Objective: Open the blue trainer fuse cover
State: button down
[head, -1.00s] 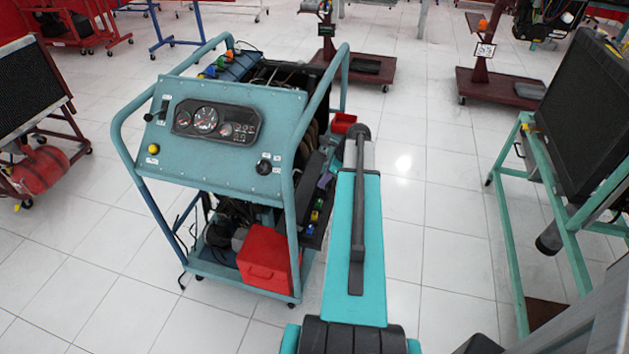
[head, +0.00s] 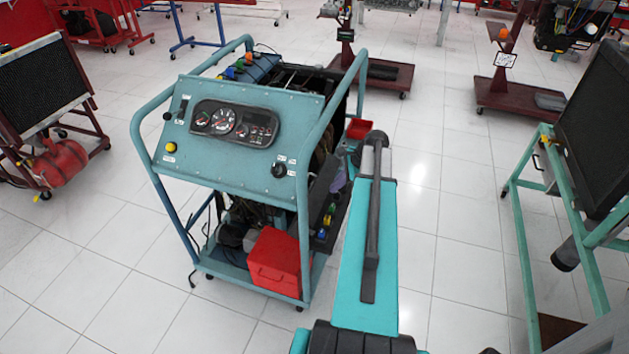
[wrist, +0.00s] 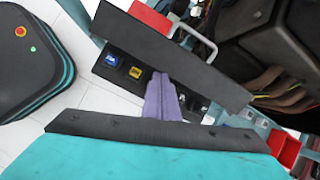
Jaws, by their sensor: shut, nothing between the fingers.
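The blue trainer (head: 215,160) stands left of centre in the head view, with its gauge panel facing me. Its fuse box is on the right side. In the wrist view a flat black fuse cover (wrist: 165,52) stands tilted, with a row of coloured fuse parts (wrist: 134,72), blue and yellow, exposed beside it. My gripper (wrist: 161,80) shows as purple fingers, closed together and empty. The fingertips overlap the lower edge of the cover in the picture; I cannot tell whether they touch it. In the head view my arm hides most of the gripper.
A red box (head: 275,264) sits on the trainer's lower shelf, and a red tray (head: 359,129) is at its far right corner. A green-framed stand (head: 513,205) with a black panel is on the right. White floor lies clear between it and my arm.

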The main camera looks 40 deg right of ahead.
aim_at(311, 192)
notch_tip(311, 192, up, 3)
jog(key=w+a+n+t+y+b, duration=0.1)
jog(key=w+a+n+t+y, duration=0.15)
jog(key=n, duration=0.75)
jog(key=s+d+r+n+t+b, duration=0.1)
jog(key=s+d+n+t+b, duration=0.2)
jog(key=d+b, duration=0.2)
jog(key=shift+s+d+r, duration=0.15)
jog(key=shift+d+r, duration=0.1)
jog(key=shift+d, duration=0.35)
jog(key=p+x, duration=0.3)
jog(key=x, duration=1.1)
jog(key=shift+r, duration=0.1)
jog(key=shift+w+a, duration=0.15)
jog(key=shift+w, duration=0.1)
